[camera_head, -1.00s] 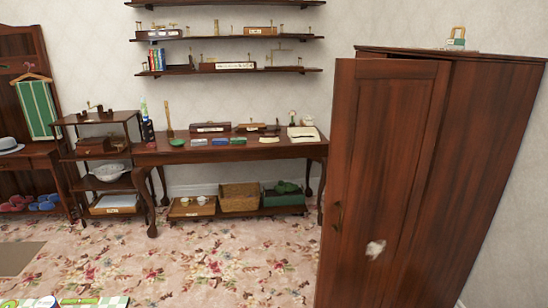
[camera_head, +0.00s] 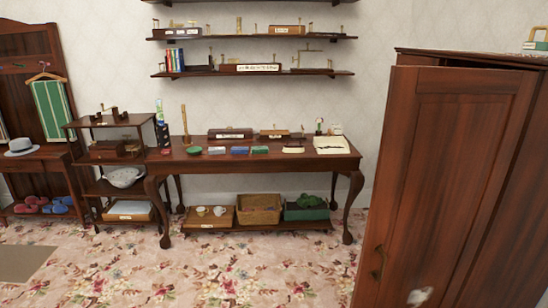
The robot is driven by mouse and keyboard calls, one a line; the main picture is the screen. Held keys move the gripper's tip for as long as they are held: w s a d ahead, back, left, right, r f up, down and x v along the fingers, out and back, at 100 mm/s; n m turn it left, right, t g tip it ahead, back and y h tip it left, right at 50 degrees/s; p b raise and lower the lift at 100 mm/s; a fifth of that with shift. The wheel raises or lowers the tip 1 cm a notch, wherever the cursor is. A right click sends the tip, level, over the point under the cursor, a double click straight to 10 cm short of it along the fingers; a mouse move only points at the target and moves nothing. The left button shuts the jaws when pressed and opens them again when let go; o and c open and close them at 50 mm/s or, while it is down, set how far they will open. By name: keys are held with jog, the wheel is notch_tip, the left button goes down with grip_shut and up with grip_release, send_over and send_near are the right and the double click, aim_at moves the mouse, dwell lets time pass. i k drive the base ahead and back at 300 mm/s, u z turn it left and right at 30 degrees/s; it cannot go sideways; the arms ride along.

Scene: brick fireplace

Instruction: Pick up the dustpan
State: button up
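I cannot make out a dustpan for certain in the head view. A small white object (camera_head: 419,296) shows against the lower part of the wardrobe door, too blurred to name. My gripper is not in view.
A long wooden table (camera_head: 345,148) stands against the wall, with boxes and small items on top. Bins, including a wicker basket (camera_head: 259,208), sit on a low shelf below. A small shelf unit (camera_head: 82,160) stands left of it. A tall wardrobe (camera_head: 455,170) blocks the right. Flowered floor (camera_head: 200,270) is open in front.

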aim_at(320, 142)
jog(key=u, duration=0.5)
jog(key=i, duration=2.25)
jog(key=z, duration=0.55)
jog(key=i, duration=1.5)
jog(key=z, duration=0.15)
